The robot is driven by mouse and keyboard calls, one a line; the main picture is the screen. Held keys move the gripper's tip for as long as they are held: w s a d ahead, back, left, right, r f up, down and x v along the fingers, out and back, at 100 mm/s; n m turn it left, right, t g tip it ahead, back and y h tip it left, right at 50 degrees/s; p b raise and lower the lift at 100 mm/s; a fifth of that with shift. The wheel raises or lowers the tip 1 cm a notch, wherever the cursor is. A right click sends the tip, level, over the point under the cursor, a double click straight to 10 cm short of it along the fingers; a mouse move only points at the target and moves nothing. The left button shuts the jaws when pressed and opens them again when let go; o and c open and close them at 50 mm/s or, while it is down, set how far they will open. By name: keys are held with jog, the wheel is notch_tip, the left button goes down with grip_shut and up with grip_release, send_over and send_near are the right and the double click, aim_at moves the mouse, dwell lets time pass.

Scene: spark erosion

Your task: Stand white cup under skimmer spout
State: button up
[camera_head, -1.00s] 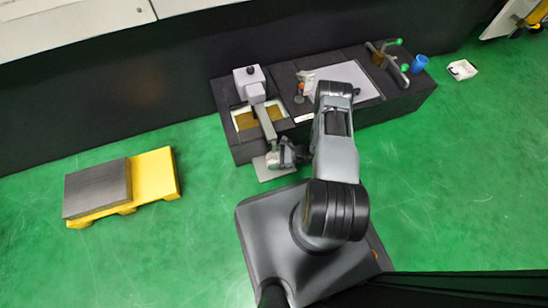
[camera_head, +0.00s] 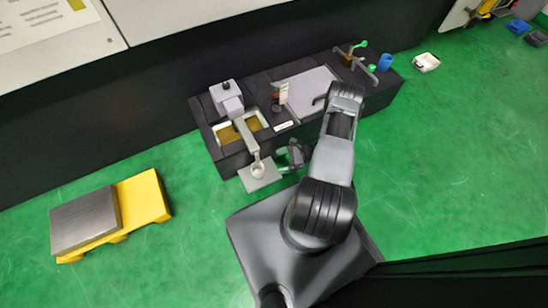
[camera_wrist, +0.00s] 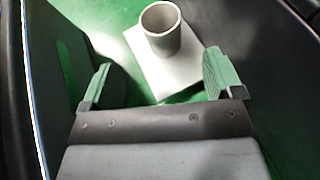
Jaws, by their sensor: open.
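The white cup (camera_head: 258,170) stands upright on a grey plate (camera_head: 262,182) at the front of the black bench. It sits below the end of the skimmer spout (camera_head: 248,138), the grey arm reaching forward from the skimmer (camera_head: 227,96). In the wrist view the cup (camera_wrist: 162,30) is upright and looks empty, on the plate (camera_wrist: 183,75), beyond my fingertips. My gripper (camera_wrist: 157,85) is open with nothing between its fingers. In the head view my gripper (camera_head: 285,160) is to the right of the cup, apart from it. The spout does not show clearly in the wrist view.
The bench (camera_head: 200,112) holds a tank of brown liquid (camera_head: 228,134), a flat grey panel (camera_head: 310,92), green-knobbed handles (camera_head: 362,44) and a blue cup (camera_head: 385,62). A yellow pallet (camera_head: 150,198) with a grey block stands on the left. Green floor between is clear.

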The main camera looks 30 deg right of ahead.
jog(key=w+a+r+n+g+h, duration=0.15)
jog(key=r+n, duration=0.25)
jog(key=r, duration=0.4)
jog(key=w+a+r+n+g+h, duration=0.1)
jog(key=r+n+g+h, duration=0.2)
jog(key=r, duration=0.6)
jog(key=w+a+r+n+g, duration=0.1)
jog(key=r+n+g, duration=0.1)
jog(key=r+n, duration=0.45)
jog(key=s+a+r+n+t+h, duration=0.2)
jog(key=s+a+r+n+h, duration=0.1)
jog(key=r, duration=0.7)
jog(key=s+a+r+n+t+h, duration=0.2)
jog(key=s+r+n+h, duration=0.3)
jog(key=r, duration=0.4)
jog(key=shift+s+a+r+n, duration=0.45)
jog(key=shift+s+a, duration=0.15)
jog(key=shift+s, duration=0.5)
